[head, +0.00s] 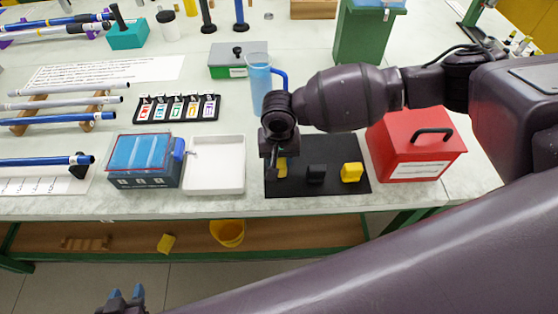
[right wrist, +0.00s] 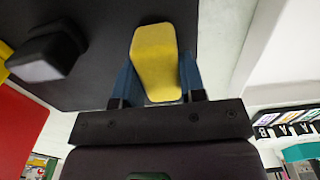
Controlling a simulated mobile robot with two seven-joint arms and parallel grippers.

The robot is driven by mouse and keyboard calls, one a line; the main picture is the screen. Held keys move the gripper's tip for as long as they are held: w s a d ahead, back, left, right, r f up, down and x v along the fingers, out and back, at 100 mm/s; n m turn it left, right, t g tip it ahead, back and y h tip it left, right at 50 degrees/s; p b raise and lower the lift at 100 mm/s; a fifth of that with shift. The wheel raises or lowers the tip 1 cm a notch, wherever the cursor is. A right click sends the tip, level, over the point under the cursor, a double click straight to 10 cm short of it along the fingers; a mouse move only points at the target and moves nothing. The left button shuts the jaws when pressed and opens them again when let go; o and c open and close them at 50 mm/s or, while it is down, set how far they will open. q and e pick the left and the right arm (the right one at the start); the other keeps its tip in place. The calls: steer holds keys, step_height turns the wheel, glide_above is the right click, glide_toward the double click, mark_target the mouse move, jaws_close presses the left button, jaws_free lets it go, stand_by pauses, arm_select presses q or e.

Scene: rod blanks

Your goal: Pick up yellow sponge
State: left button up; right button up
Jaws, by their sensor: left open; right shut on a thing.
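A yellow sponge (right wrist: 155,62) sits between the two blue fingers of my right gripper (right wrist: 157,84) in the right wrist view, and the gripper is shut on it. In the head view this sponge (head: 282,168) is at the left end of the black mat (head: 300,148), partly hidden by my right gripper (head: 274,172). I cannot tell whether it touches the mat. A second yellow block (head: 352,172) lies at the mat's right end. My left gripper (head: 126,296) is open and empty at the bottom left, away from the table top.
A black block (head: 316,174) lies between the yellow ones. A red box (head: 415,148) stands right of the mat. A white tray (head: 215,187), a blue-lidded box (head: 143,180) and a blue jug (head: 259,80) are nearby. A yellow bucket (head: 228,232) is on the lower shelf.

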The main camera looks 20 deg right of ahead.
steer(key=shift+r, duration=0.5)
arm_select(q)
steer(key=r+p, duration=0.1)
steer(key=r, duration=0.1)
steer(key=w+r+p, duration=0.1)
steer(key=r+p, duration=0.1)
steer(key=shift+r, duration=0.15)
arm_select(e)
step_height(320, 180, up, 19)
